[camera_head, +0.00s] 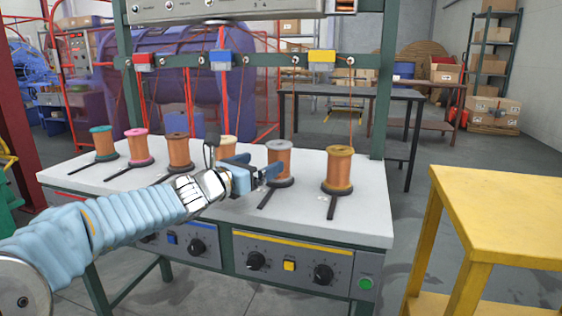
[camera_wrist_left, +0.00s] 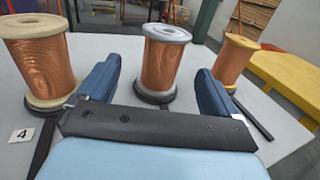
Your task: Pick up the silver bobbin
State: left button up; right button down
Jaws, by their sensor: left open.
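The silver bobbin (camera_head: 279,160) has grey-silver flanges and copper wire and stands upright on a black base on the white bench top (camera_head: 345,217). In the left wrist view the silver bobbin (camera_wrist_left: 163,62) is straight ahead, beyond and between the fingertips. My left gripper (camera_head: 262,168) is open, its blue fingers low over the bench just left of the bobbin in the head view. The wrist view shows the left gripper (camera_wrist_left: 160,80) empty, with the bobbin standing at the mouth of the jaws; contact cannot be told. My right gripper is out of view.
A cream-flanged bobbin (camera_wrist_left: 42,60) stands close left of the gripper, partly hidden in the head view. A yellow-flanged bobbin (camera_head: 338,170) stands to the right. Brown, pink (camera_head: 138,147) and teal bobbins stand further left. A yellow table (camera_head: 500,210) is at right.

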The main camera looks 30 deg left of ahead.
aim_at(279, 150)
pick_arm(q)
jog(key=w, duration=0.5)
jog(key=w+d+r+p, duration=0.1)
jog(key=w, duration=0.2)
jog(key=shift+d, duration=0.1)
jog(key=c, duration=1.6)
jog(key=shift+r, duration=0.15)
